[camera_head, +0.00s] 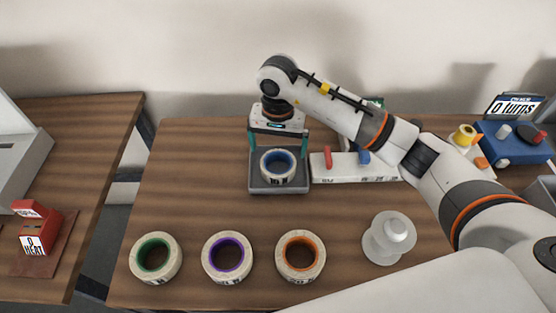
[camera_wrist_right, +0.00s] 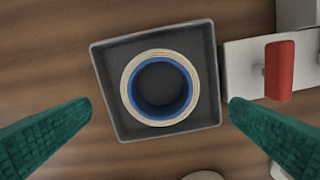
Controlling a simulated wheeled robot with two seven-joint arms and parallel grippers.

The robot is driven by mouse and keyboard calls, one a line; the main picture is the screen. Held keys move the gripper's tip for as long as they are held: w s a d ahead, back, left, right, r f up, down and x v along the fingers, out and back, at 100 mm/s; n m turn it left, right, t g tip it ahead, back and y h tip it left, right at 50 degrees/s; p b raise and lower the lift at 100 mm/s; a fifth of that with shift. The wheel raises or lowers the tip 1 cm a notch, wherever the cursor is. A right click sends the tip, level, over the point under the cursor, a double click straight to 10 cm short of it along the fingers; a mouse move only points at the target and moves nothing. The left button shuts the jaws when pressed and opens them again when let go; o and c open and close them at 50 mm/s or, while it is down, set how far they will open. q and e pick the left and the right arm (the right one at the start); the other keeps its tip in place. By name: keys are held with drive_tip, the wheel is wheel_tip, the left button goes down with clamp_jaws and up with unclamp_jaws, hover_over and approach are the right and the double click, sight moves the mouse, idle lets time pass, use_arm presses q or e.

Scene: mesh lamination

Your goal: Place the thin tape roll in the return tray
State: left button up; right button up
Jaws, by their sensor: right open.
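A tape roll with a blue core (camera_head: 277,178) lies flat inside a small square grey tray (camera_head: 262,188) near the middle of the table. The right wrist view also shows the blue-cored roll (camera_wrist_right: 128,88) within the walls of the grey tray (camera_wrist_right: 106,62). My right gripper (camera_head: 278,147) is open above and behind the tray, its teal fingers apart on either side and not touching the roll. Rolls with green (camera_head: 155,258), purple (camera_head: 227,258) and orange (camera_head: 300,257) cores lie along the front. Which roll is thinnest is hard to tell. My left gripper is out of view.
A white spool-like piece (camera_head: 388,238) stands right of the orange-cored roll. A white panel with a red handle (camera_head: 328,158) is right of the tray. A blue device (camera_head: 512,143) sits at far right. A red block (camera_head: 38,225) is on the left table. The table left of the tray is clear.

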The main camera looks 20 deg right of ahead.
drive_tip(key=shift+r+b, duration=0.4)
drive_tip(key=shift+r, duration=2)
